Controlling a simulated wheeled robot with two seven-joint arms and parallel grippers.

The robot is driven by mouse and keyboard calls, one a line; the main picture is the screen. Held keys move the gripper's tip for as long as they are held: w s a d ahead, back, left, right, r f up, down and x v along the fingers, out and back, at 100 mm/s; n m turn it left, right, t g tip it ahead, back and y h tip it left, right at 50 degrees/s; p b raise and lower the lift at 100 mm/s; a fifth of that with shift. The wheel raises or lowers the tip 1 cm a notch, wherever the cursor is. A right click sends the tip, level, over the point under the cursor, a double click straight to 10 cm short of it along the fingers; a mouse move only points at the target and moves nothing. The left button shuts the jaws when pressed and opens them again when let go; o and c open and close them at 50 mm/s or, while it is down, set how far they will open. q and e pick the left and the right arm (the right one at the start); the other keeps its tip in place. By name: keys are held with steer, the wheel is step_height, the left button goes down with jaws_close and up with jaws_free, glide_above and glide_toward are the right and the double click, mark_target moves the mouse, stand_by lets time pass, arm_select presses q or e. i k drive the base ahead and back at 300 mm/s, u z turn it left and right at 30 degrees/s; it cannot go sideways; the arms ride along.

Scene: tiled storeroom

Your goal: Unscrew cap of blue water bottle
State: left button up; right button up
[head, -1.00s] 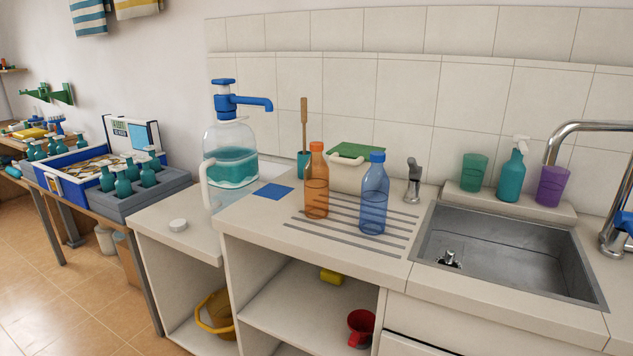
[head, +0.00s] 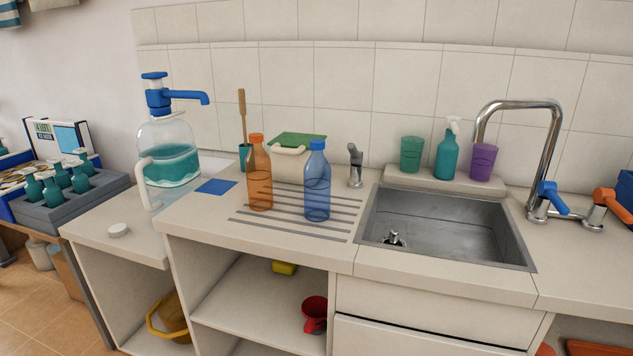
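The blue water bottle (head: 317,188) stands upright on the grooved drainboard, left of the sink. Its blue cap (head: 317,145) is on its neck. An orange bottle (head: 259,180) with an orange cap stands just to its left, a small gap apart. Neither of my grippers shows in the head view.
A large water jug (head: 168,165) with a blue pump stands at left. A sink (head: 450,236) with a chrome faucet (head: 545,150) is at right. Cups and a teal spray bottle (head: 447,155) line its back ledge. The counter in front of the bottles is clear.

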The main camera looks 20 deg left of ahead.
mark_target(318, 171)
steer(key=u, duration=1.95)
steer(key=i, duration=0.95)
steer(key=z, duration=1.55)
